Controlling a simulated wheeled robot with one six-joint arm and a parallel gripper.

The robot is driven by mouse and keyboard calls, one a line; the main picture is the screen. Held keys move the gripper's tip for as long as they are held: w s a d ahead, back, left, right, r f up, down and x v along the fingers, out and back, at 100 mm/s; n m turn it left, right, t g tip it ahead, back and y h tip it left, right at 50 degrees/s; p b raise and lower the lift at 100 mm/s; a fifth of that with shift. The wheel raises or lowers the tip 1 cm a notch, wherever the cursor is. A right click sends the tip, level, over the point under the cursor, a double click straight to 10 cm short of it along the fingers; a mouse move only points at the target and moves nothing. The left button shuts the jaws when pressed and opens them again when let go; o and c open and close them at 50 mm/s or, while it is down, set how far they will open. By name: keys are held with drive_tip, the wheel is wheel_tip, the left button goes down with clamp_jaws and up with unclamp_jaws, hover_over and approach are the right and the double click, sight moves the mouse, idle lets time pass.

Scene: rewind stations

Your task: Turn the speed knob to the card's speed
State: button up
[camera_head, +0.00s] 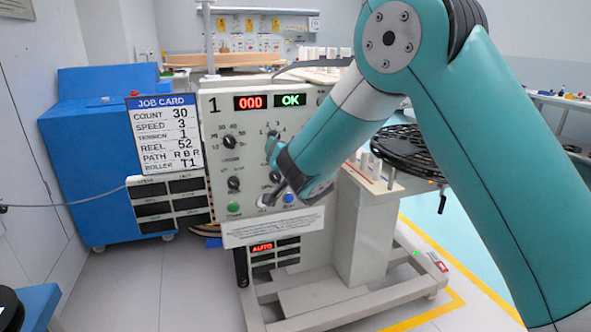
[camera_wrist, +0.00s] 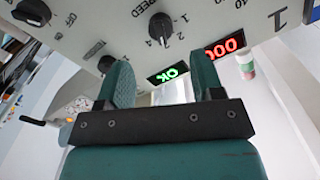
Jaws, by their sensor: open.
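The job card (camera_head: 165,135) stands at the left of the panel and reads SPEED 3. The speed knob (camera_wrist: 160,27) is a black knob beside the printed word SPEED, with small numbers around it. In the head view it (camera_head: 273,137) is at the panel's upper right, near my arm. I cannot tell surely which number its pointer faces. My gripper (camera_wrist: 163,78) is open, with nothing between its two green fingers. In the head view my gripper (camera_head: 283,180) is in front of the panel's right side and hides part of it.
The panel (camera_head: 215,103) shows a red 000 display (camera_head: 250,102) and a green OK display (camera_head: 290,100). Other knobs (camera_head: 231,142) and a green button (camera_head: 233,207) are close by. A black reel (camera_head: 405,150) is at right. A blue cabinet (camera_head: 85,150) stands behind left.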

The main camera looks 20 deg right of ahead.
drive_tip(key=s+b, duration=0.3)
drive_tip(key=s, duration=0.6)
drive_tip(key=shift+s, duration=0.3)
